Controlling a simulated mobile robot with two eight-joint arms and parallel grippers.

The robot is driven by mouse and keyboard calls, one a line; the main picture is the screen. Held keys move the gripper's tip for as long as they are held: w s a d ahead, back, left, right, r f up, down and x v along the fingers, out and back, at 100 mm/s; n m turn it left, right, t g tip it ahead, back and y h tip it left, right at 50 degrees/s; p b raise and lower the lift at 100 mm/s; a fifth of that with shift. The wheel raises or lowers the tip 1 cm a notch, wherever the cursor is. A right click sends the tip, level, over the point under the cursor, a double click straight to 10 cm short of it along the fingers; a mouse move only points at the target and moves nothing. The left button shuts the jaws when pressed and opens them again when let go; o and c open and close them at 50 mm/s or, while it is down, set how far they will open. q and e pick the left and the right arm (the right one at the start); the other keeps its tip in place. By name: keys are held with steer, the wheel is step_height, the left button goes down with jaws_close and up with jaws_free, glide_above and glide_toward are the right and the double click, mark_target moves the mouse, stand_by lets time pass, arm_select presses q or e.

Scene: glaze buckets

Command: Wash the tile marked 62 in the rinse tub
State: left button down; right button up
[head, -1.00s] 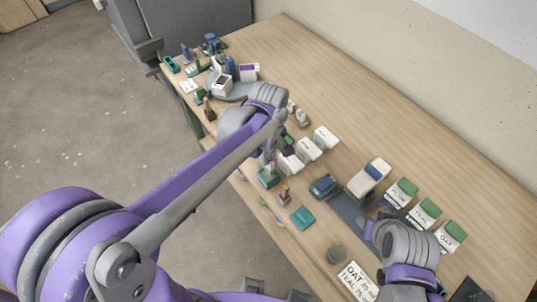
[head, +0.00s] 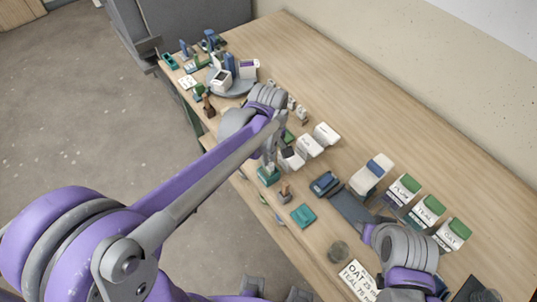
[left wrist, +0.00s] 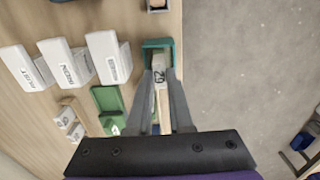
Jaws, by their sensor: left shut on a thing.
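My left gripper (head: 268,166) is shut on a small pale tile, at the teal tub (head: 268,178) near the table's front edge. The left wrist view shows the tile (left wrist: 160,77) between the fingers, with a dark mark that looks like 62. The teal tub (left wrist: 157,43) is just beyond the fingertips there, its near side hidden by tile and fingers. I cannot tell whether the tile dips into the tub. My right gripper (head: 368,232) is by the dark blue board at the right; its fingers are not clear.
White bins (head: 310,146) stand close behind the left gripper. A teal block (head: 303,215) and a brush-like brown item (head: 284,192) are nearby. The table's back is clear.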

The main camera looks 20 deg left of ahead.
arm_select(q)
steer(key=shift+f+b, duration=1.25)
steer(key=shift+f, duration=0.85)
arm_select(e)
steer(key=shift+s+f, duration=0.3)
steer(key=shift+f, duration=0.6)
steer(key=shift+s+f, duration=0.25)
steer(key=shift+f, duration=0.6)
